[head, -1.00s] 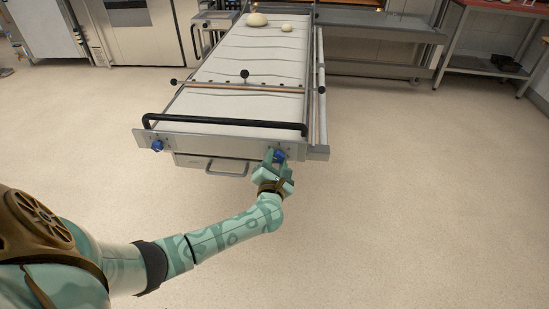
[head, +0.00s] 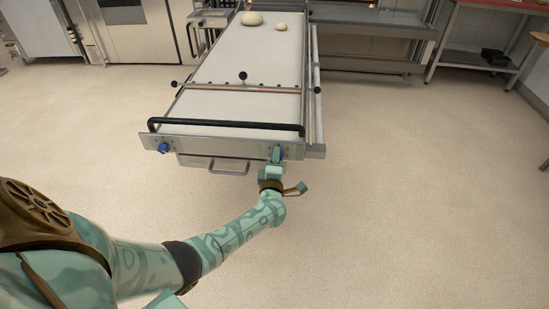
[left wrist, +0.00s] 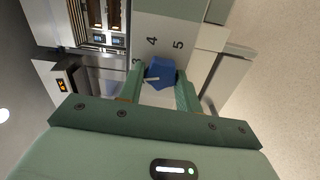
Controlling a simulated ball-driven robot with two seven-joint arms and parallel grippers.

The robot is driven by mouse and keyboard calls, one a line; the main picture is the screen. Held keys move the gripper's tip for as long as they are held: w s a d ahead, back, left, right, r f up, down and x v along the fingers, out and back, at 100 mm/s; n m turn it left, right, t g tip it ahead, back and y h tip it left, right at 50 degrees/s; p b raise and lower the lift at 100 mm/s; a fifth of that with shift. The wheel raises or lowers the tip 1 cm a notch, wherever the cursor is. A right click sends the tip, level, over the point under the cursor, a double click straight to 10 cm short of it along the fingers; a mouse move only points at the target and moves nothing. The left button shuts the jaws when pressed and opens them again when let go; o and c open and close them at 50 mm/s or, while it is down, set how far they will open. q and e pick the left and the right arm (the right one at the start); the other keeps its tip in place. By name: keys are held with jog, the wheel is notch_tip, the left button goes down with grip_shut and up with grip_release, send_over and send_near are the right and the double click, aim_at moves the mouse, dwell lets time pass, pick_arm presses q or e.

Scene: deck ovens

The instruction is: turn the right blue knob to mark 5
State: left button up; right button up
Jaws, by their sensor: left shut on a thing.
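The right blue knob (left wrist: 160,73) sits on the front panel (head: 215,146) of a long machine. In the left wrist view it lies between the two fingers, with marks 3, 4 and 5 around it. Its white pointer line is on the left side, nearer mark 3 than mark 5; the exact reading is unclear. My left gripper (head: 277,155) is shut on this knob and mostly hides it in the head view; its fingers also show in the left wrist view (left wrist: 160,82). The left blue knob (head: 163,148) is free. My right gripper is not in view.
A black bar (head: 225,126) runs across the machine's front, above the panel. A handle (head: 228,170) sticks out below the panel. Two dough pieces (head: 252,18) lie at the far end of the pale belt (head: 230,105). The floor to the right is clear.

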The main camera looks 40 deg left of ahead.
pick_arm(q)
jog(key=m+p, duration=0.1)
jog(key=m, duration=1.7)
jog(key=d+m+p, duration=0.1)
jog(key=m, duration=0.7)
jog(key=shift+w+m+p, duration=0.1)
jog(key=shift+m+p, duration=0.25)
jog(key=shift+m, duration=0.05)
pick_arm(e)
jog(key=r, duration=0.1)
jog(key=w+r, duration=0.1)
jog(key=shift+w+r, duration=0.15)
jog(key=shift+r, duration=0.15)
pick_arm(q)
jog(key=o, duration=0.9)
jog(key=shift+o, duration=0.5)
jog(key=shift+w+a, duration=0.1)
